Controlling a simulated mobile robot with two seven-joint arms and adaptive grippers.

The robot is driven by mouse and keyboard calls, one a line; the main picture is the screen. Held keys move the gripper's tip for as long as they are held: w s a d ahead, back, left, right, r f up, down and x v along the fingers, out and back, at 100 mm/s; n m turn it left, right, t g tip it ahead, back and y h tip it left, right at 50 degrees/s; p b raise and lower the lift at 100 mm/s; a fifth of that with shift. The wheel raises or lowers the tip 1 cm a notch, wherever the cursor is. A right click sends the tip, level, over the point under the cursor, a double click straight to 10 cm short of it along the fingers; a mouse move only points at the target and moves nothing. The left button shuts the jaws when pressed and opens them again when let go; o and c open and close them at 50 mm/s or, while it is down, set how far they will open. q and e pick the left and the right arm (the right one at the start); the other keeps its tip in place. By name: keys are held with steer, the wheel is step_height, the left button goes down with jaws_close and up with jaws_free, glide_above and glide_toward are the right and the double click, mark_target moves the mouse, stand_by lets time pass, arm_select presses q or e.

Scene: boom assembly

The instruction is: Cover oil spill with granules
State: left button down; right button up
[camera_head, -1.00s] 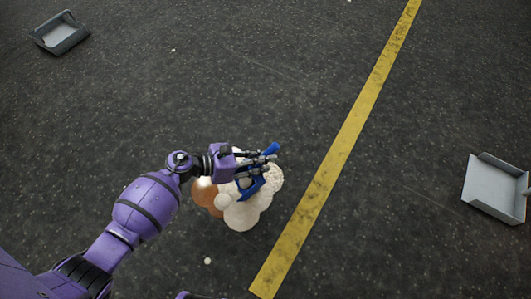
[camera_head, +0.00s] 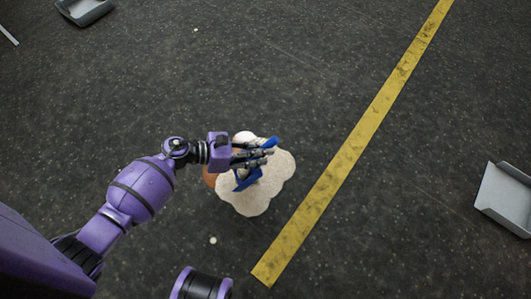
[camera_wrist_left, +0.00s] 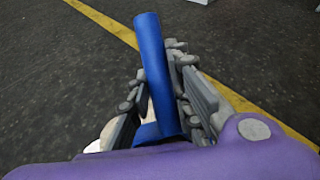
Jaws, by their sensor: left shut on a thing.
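My left gripper (camera_head: 252,156) is shut on a blue scoop (camera_head: 247,181) and holds it over the spill. In the left wrist view the scoop's blue handle (camera_wrist_left: 154,68) stands between the fingers. Pale granules (camera_head: 262,196) lie in a lobed patch on the dark floor under and around the scoop. A brown edge of the oil spill (camera_head: 209,177) shows at the patch's left side. The rest of the spill is hidden under granules or behind my gripper. The scoop's contents cannot be made out. My right gripper is out of view.
A yellow floor line (camera_head: 350,150) runs diagonally to the right of the patch. A grey tray (camera_head: 506,196) lies at the right edge, another (camera_head: 85,11) at the top left. A small white bit (camera_head: 213,240) lies below the patch. The floor between is clear.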

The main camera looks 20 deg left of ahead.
arm_select(q)
steer(key=shift+w+a, duration=1.4)
steer(key=shift+a, duration=2.15)
steer(key=w+d, duration=0.2)
steer(key=w, duration=0.5)
steer(key=w+d, duration=0.3)
steer(key=w, duration=0.5)
steer(key=shift+d+r, duration=0.15)
steer(key=shift+d, duration=0.15)
